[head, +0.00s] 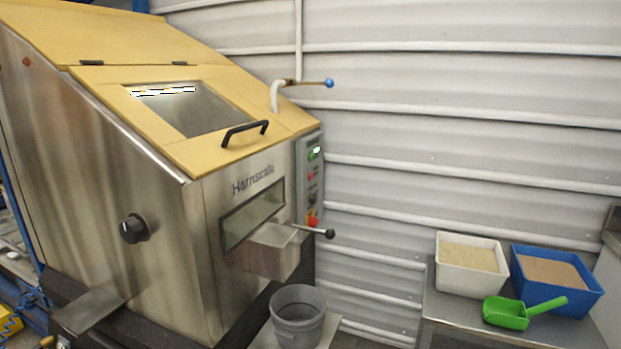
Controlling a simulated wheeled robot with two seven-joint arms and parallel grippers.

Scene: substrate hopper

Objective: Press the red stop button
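A narrow grey control panel (309,178) is on the right side of the steel hopper (120,170). A small red button (312,176) is in the upper middle of the panel, below a lit green button (314,153). Lower on the panel is a larger red knob with yellow around it (312,218), close above the black-knobbed lever. The labels are too small to read. Neither of my grippers is in view.
A lever with a black knob (329,233) sticks out right below the panel. A blue-handled valve (328,83) is above. A grey bucket (298,318) stands under the chute (270,250). White (470,286) and blue (560,297) bins and a green scoop (505,313) are at right.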

